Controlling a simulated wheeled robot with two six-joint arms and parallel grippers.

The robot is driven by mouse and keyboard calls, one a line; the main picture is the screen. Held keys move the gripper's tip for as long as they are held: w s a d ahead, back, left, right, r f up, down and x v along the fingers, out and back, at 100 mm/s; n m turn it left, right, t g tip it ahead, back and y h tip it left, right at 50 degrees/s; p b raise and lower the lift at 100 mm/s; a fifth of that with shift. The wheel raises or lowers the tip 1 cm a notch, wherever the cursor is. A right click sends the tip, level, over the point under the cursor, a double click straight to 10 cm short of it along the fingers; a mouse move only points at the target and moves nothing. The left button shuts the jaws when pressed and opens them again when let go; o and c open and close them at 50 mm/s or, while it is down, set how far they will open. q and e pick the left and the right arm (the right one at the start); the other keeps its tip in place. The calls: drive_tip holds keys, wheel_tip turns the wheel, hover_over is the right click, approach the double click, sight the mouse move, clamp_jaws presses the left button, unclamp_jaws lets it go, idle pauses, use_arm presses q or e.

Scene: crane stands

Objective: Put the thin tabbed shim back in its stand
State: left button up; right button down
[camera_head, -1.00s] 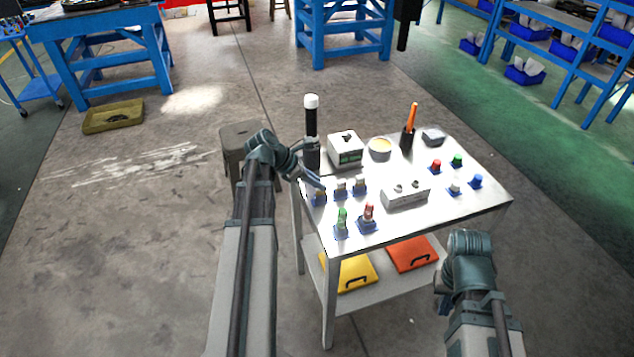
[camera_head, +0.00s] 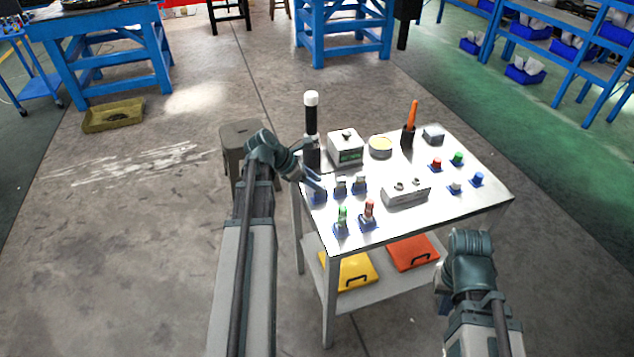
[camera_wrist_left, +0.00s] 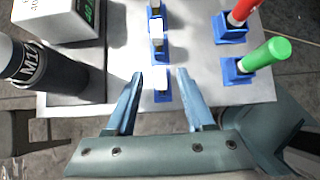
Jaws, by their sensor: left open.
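Several small blue stands hold upright pieces on the table. Three in a row hold small pale pieces; the nearest stand (camera_wrist_left: 161,97) carries a pale upright piece (camera_wrist_left: 163,80). The row also shows a middle piece (camera_head: 341,185) and a right piece (camera_head: 360,183) in the head view. I cannot tell for sure which piece is the thin tabbed shim. My left gripper (camera_wrist_left: 159,78) is open, with one finger on each side of the nearest stand in the wrist view; nothing is visibly gripped. My right gripper (camera_head: 441,288) is low, in front of the table; its fingers are not clear.
Green (camera_wrist_left: 266,60) and red (camera_wrist_left: 240,14) pegs stand in blue stands to the right. A black, white-capped cylinder (camera_head: 311,120) and a display box (camera_head: 345,148) are at the left. A grey block (camera_head: 405,193) lies mid-table (camera_head: 430,222). A stool (camera_head: 240,135) stands left.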

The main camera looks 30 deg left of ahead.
use_arm(q)
drive_tip(key=shift+p+v, duration=1.75)
drive_tip(key=shift+v, duration=0.75)
drive_tip(key=p+v, duration=1)
drive_tip(key=v, duration=0.3)
drive_tip(key=shift+s+a+r+p, duration=0.2)
drive_tip(key=shift+s+r+p, duration=0.05)
drive_tip(key=shift+p, duration=0.05)
